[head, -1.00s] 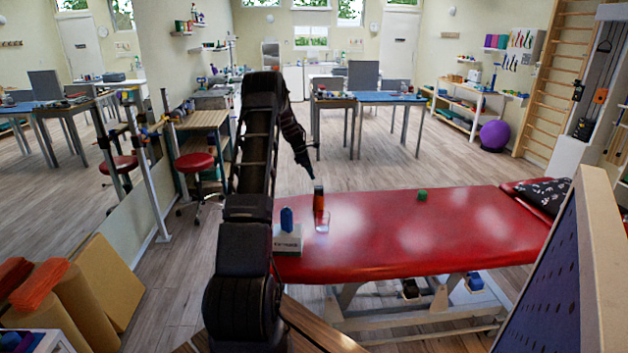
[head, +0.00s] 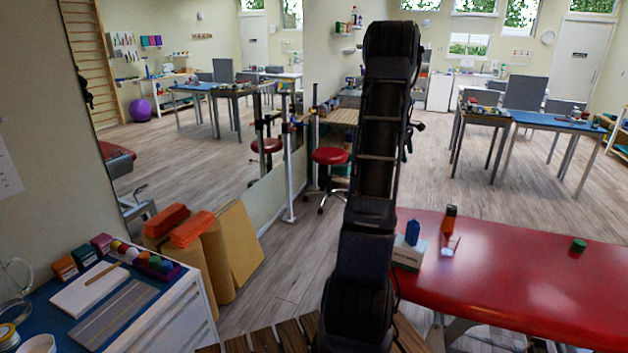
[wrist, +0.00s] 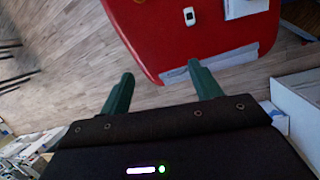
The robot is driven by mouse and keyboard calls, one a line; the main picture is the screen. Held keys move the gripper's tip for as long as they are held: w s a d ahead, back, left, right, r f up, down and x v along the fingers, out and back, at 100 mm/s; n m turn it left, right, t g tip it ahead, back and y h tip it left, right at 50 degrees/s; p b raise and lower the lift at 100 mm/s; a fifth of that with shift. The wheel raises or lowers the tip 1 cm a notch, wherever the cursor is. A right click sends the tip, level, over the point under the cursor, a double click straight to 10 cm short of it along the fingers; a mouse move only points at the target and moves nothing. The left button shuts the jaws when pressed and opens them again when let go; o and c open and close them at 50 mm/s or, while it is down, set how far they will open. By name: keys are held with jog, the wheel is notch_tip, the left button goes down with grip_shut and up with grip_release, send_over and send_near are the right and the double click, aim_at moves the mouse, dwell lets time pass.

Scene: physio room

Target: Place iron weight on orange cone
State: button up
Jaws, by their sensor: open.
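I cannot make out an iron weight or an orange cone in either view. In the wrist view my gripper (wrist: 161,84) is open, with two green fingers spread apart and nothing between them. It points over the floor near the end of a red padded table (wrist: 200,45), apart from it. In the head view my arm rises through the middle and hides most of my gripper.
The red treatment table (head: 500,270) at right bears a blue item on a white box (head: 408,255), an orange-and-dark bottle (head: 449,222) and a green cylinder (head: 578,245). A blue-topped cabinet (head: 45,325) holding small items stands at lower left. Tan rolls (head: 190,255) stand beside it.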

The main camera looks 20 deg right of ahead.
jog(key=s+a+r+m+t, duration=0.15)
jog(key=a+r, duration=0.35)
jog(key=a, duration=0.6)
jog(key=s+a+r+m+t, duration=0.1)
jog(key=s+a+r, duration=0.25)
jog(key=a, duration=0.75)
jog(key=s+a+r+m+t, duration=0.1)
jog(key=s+a+r, duration=0.1)
jog(key=a+r, duration=0.65)
jog(key=s+a+f+m+t+y, duration=0.1)
jog(key=s+a+f, duration=0.2)
jog(key=s+a, duration=0.7)
jog(key=s+a+f+m+t+y, duration=0.1)
jog(key=s+a+f+m+y, duration=0.1)
jog(key=s+a, duration=0.9)
jog(key=shift+s+a+f, duration=0.15)
jog(key=shift+a+f, duration=0.4)
jog(key=shift+a, duration=0.65)
jog(key=shift+o, duration=0.3)
